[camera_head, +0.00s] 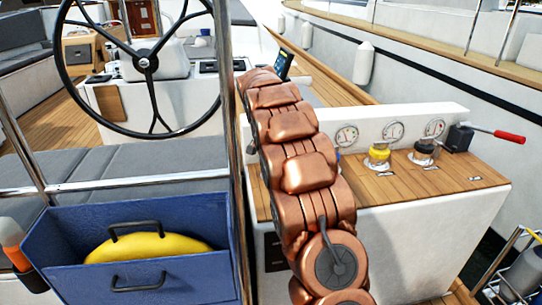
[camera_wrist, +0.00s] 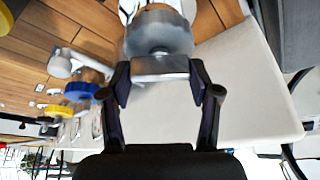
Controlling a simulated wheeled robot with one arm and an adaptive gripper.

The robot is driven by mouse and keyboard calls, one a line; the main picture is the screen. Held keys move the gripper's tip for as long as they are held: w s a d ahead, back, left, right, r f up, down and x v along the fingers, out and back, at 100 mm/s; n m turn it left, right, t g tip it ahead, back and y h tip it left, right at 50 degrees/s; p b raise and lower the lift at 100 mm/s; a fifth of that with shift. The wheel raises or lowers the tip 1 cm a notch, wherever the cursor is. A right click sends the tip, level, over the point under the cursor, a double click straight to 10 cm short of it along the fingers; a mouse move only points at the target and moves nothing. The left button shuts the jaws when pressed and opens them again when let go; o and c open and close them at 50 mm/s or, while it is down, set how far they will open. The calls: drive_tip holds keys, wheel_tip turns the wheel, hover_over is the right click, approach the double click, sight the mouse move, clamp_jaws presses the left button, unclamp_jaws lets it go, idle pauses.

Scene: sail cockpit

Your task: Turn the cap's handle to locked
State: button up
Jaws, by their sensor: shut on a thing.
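The cap (camera_wrist: 158,33) is a grey rounded body at the top of the wrist view, with a flat metallic handle (camera_wrist: 160,67) on its near side. My gripper (camera_wrist: 160,78) has its two dark fingers at either end of this handle and is shut on it. In the head view my copper-coloured arm hides the cap and the gripper. No locked mark can be read, so I cannot tell the handle's turn position.
On the wooden console top (camera_head: 475,170) stand a yellow-topped fitting (camera_head: 378,153) and a black-topped fitting (camera_head: 423,152). Several gauges (camera_head: 392,131) line the white panel behind. A red-gripped lever (camera_head: 509,136) sticks out right. A blue bin (camera_head: 140,255) and steering wheel (camera_head: 146,62) lie left.

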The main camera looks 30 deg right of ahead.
drive_tip(key=shift+w+a+m, duration=0.1)
drive_tip(key=shift+a+m, duration=0.05)
drive_tip(key=shift+m, duration=0.35)
drive_tip(key=o, duration=1)
drive_tip(key=shift+o, duration=0.8)
wheel_tip(320, 180, up, 10)
idle(0.3)
